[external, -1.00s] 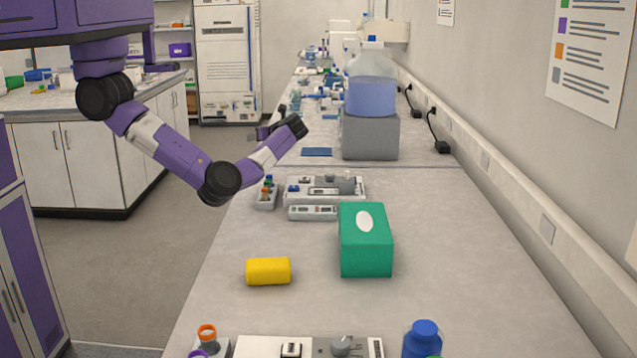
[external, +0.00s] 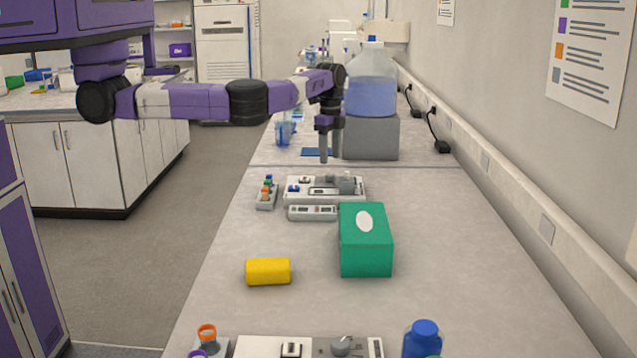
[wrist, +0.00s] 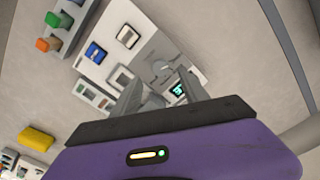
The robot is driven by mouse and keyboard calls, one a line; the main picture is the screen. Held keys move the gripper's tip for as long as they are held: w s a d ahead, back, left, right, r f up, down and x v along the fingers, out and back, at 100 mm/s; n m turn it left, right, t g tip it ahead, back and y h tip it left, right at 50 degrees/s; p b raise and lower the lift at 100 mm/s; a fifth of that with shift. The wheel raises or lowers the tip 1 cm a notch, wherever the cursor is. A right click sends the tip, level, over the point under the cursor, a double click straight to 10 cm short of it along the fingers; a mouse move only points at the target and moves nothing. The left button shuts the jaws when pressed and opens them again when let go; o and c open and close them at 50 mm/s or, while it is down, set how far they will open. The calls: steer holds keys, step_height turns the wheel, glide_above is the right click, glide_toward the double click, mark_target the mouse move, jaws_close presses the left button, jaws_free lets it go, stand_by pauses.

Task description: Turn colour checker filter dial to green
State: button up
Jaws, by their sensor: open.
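The colour checker (external: 293,198) is a low white and grey unit on the bench, below my gripper (external: 323,158). In the wrist view the checker (wrist: 106,62) has a grey panel with a round grey dial (wrist: 163,69), square windows and a small dark display (wrist: 178,90) with a green sign. My gripper (wrist: 160,90) points down and is open and empty, its fingers apart above the dial side of the checker, not touching it. I cannot read the dial's setting. A finger partly hides the panel.
A vial rack (external: 266,196) stands left of the checker, and a slim strip (external: 312,213) lies in front. A green tissue box (external: 366,252) and yellow block (external: 268,271) are nearer. A large bottle (external: 371,92) on a grey block (external: 370,138) stands behind at right.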

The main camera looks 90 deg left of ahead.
mark_target(329, 174)
steer(key=shift+f+p, duration=0.35)
steer(key=shift+f, duration=2.75)
jaws_close()
